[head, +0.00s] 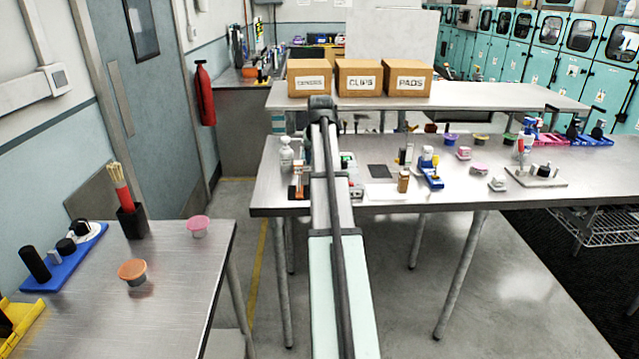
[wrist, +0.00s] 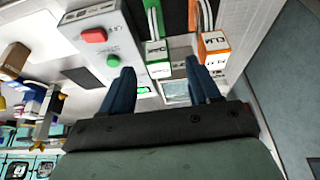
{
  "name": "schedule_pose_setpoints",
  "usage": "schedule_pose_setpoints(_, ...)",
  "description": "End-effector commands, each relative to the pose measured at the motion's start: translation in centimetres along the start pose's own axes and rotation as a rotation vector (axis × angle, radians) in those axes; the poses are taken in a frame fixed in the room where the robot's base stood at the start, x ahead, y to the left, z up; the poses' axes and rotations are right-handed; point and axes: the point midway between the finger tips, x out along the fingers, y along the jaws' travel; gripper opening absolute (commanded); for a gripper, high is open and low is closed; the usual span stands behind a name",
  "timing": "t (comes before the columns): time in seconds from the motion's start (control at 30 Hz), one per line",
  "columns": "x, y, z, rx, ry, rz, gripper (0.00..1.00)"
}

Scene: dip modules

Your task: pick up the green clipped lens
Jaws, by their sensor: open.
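A green-and-white labelled piece (wrist: 158,70) with a pale curved strip rising from it shows in the wrist view; it looks like the green clipped lens, but I cannot be sure. My gripper (wrist: 161,67) is open, with its two blue fingers apart. In the picture the piece appears between the fingertips, with no clear contact. A similar orange-and-white piece (wrist: 214,42) stands just beyond the right fingertip. In the head view, my arm hides most of this area; a bit of green (head: 347,160) shows beside it.
A pale box with a red button (wrist: 93,35) and a green button lies left of the fingers. A white bottle (head: 286,153), a brown bottle (head: 403,182) and a blue holder (head: 431,178) stand on the steel table (head: 470,200).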

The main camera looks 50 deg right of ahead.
Motion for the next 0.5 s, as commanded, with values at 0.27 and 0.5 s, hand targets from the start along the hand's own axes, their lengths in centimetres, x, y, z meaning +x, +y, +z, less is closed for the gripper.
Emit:
schedule_pose_setpoints(0.27,2.7,0.2,-0.3,0.0,-0.002,0.0,0.62)
schedule_pose_setpoints(0.5,5.0,0.2,-0.3,0.0,-0.001,0.0,0.62)
